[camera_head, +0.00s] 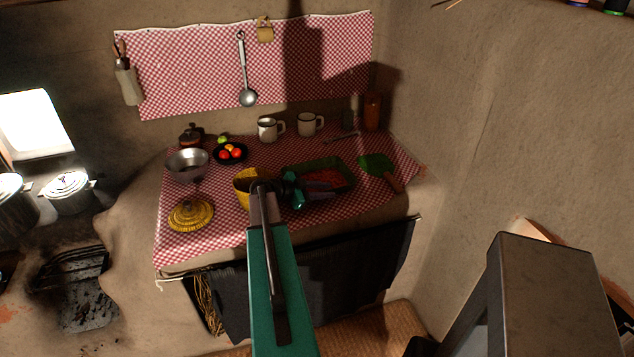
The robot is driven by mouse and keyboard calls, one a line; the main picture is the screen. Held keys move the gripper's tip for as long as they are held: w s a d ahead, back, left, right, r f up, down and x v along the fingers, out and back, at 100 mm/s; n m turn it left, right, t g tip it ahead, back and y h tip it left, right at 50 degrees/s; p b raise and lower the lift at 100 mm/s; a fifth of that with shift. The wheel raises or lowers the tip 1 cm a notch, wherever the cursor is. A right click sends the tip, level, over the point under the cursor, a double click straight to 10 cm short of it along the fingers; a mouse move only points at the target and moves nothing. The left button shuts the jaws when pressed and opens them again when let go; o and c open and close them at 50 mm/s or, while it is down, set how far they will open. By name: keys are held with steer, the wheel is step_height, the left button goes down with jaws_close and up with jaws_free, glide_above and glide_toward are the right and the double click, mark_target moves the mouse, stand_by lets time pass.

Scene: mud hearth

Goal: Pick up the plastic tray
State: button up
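The plastic tray appears to be the dark green, shallow, rectangular one (313,165) on the red checkered cloth, right of centre. Something reddish shows inside it; I cannot tell what. My gripper (312,186) is at the near left part of the tray, seen from behind. My arm hides part of the tray's near left side. The fingers are dark and small, so I cannot tell whether they are open or touch the tray.
A yellow container (243,188) is just left of my wrist. A green scoop-like thing (376,164) lies right of the tray. A metal bowl (187,165), a yellow woven lid (191,214) and a plate of fruit (230,153) are at left.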

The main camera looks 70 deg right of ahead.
mark_target(333, 190)
steer(key=shift+p+x, duration=0.75)
steer(key=shift+x, duration=1)
jaws_close()
